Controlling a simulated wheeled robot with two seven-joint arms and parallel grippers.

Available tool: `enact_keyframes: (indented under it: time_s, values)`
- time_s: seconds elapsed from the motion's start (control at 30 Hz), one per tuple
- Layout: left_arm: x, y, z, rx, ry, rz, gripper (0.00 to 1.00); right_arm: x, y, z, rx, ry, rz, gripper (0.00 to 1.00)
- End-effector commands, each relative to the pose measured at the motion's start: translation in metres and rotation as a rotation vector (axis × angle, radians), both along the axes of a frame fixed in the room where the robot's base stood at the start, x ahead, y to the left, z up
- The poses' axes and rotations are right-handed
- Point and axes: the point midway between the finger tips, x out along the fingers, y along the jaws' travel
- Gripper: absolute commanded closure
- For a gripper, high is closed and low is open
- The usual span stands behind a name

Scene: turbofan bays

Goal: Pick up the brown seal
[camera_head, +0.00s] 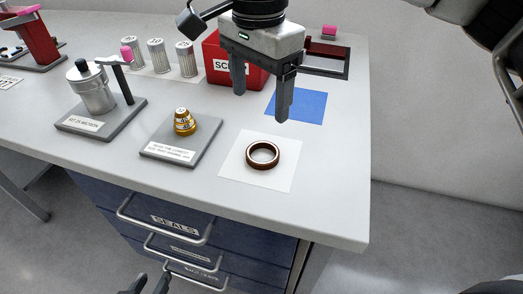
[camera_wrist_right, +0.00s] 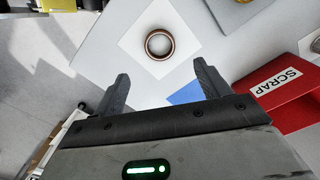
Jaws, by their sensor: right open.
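The brown seal (camera_head: 262,155) is a ring lying flat on a white square sheet (camera_head: 236,173) near the bench's front right. It also shows in the right wrist view (camera_wrist_right: 159,44), ahead of and between the fingers. My right gripper (camera_head: 261,106) is open and empty, above the bench and behind the seal, apart from it. Its two fingers also show in the right wrist view (camera_wrist_right: 162,83). My left gripper (camera_head: 148,286) shows only its fingertips at the bottom edge, low in front of the drawers, spread apart with nothing visible between them.
A red scrap box (camera_head: 222,50) stands behind my right gripper, beside a blue square (camera_head: 312,107). A gold cone on a grey plate (camera_head: 165,153) stands left of the seal. A metal canister (camera_head: 92,92) and several cylinders are farther left. Drawers (camera_head: 180,222) lie below.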

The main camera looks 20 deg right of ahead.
Motion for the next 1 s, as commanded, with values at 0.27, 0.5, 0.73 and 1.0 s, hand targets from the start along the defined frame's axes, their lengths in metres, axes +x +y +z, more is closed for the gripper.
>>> enact_keyframes:
  time_s: [0.27, 0.5, 0.73, 1.0]
  values:
    - [0.000, 0.000, 0.000, 0.001, 0.001, 0.001, 0.64, -0.001, 0.000, -0.054, 0.001, 0.002, 0.000, 0.25]
    - [0.001, 0.000, 0.001, 0.001, -0.001, 0.000, 0.64, 0.000, -0.001, -0.070, 0.003, 0.001, -0.001, 0.25]
    - [0.002, 0.000, 0.004, 0.002, -0.002, 0.001, 0.64, 0.000, -0.006, -0.104, 0.003, 0.005, 0.000, 0.25]
    - [0.002, 0.001, 0.002, 0.006, 0.002, 0.001, 0.64, 0.000, -0.006, -0.117, 0.005, 0.000, -0.001, 0.25]
